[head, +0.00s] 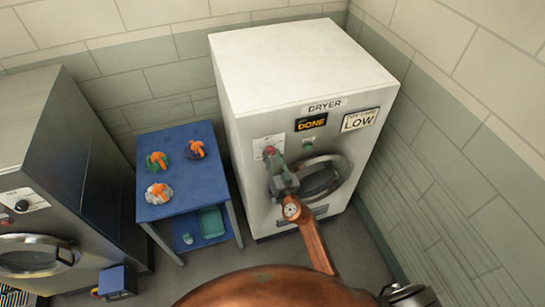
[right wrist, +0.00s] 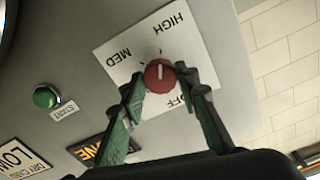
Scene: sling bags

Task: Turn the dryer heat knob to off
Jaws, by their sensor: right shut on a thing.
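The white dryer (head: 290,65) stands against the back wall, with a red heat knob (head: 269,151) on a white label plate at the left of its front. In the right wrist view, the red knob (right wrist: 160,75) sits among the upside-down words HIGH, MED and OFF. A pale line marks its face; it looks upright in that view, toward the HIGH side, away from OFF. My right gripper (right wrist: 172,80) is shut on the knob, one green-and-black finger at each side. In the head view my right gripper (head: 275,160) covers part of the plate. My left gripper is out of view.
A green START button (right wrist: 46,97) is beside the plate. The dryer's signs read DONE (head: 311,122) and LOW (head: 360,120). A blue table (head: 180,208) with several orange-topped items stands left of the dryer. A grey machine (head: 70,150) is at far left; a tiled wall is at right.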

